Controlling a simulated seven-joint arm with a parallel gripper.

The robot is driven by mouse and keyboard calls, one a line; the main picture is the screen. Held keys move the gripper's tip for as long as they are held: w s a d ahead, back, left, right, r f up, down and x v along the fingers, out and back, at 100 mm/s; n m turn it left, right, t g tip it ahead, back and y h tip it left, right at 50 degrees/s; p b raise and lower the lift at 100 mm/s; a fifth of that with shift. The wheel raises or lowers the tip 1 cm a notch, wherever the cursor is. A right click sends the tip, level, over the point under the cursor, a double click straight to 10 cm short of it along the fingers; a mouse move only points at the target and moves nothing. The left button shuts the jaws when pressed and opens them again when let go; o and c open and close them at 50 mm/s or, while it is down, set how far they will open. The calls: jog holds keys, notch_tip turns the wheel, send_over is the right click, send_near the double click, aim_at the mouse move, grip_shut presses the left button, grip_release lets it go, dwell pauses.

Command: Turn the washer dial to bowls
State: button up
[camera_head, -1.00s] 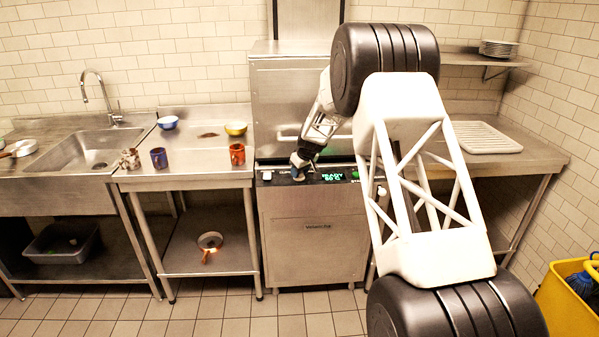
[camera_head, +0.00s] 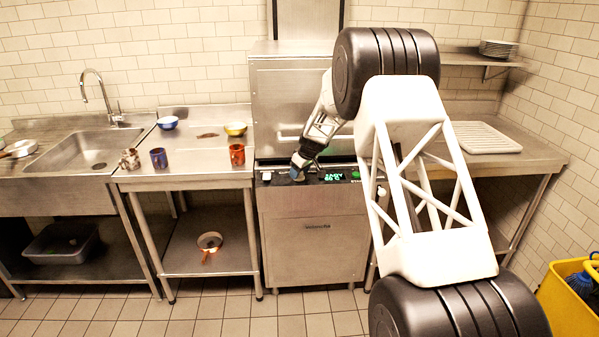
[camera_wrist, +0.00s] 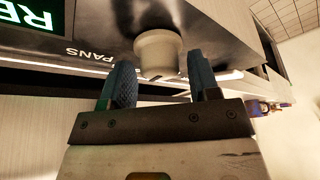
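The washer (camera_head: 313,235) stands in the middle with a dark control strip. Its pale round dial (camera_wrist: 158,52) shows in the wrist view, with a small dark mark on its lower edge. The word PANS (camera_wrist: 90,53) appears upside down on the panel left of the dial. My gripper (camera_wrist: 162,70) is at the dial, with one dark blue finger on each side of it. The fingers are apart, with narrow gaps to the dial. In the head view my gripper (camera_head: 297,172) covers the dial. The bowls label is not visible.
A lit green display (camera_head: 333,177) is right of my gripper. A counter with cups and bowls (camera_head: 185,180) adjoins the washer on the left. A counter with a white rack (camera_head: 472,138) is on the right. A yellow bucket (camera_head: 567,300) stands at the lower right.

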jog(key=shift+o, duration=0.4)
jog(key=shift+r, duration=0.1)
jog(key=v, duration=0.7)
jog(key=shift+r, duration=0.25)
jog(key=shift+s+d, duration=0.15)
